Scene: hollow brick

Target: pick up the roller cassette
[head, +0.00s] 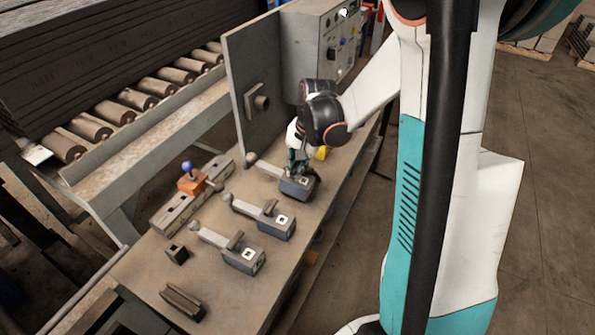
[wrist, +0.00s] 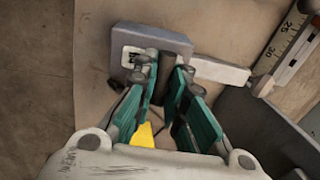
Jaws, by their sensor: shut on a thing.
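The roller cassette that I take as the task's, a grey block with a white square mark and a pale bar ending in a round knob, lies at the far end of the bench. Its block (head: 297,187) shows under my gripper (head: 299,168) in the head view. In the wrist view the cassette block (wrist: 170,39) lies beyond the fingertips and its bar runs right. My gripper (wrist: 166,76) has its teal fingers on either side of the cassette's dark upright part, shut on it. The fingers hide part of the cassette. I cannot tell whether it is clear of the bench.
Two similar cassettes (head: 266,222) (head: 242,258) lie nearer on the bench (head: 145,270). An orange block with a blue knob (head: 192,180) sits on a grey rail to the left. An upright plate (head: 247,85) and a control box (head: 312,45) stand behind. A yellow thing (head: 322,153) is close to my gripper.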

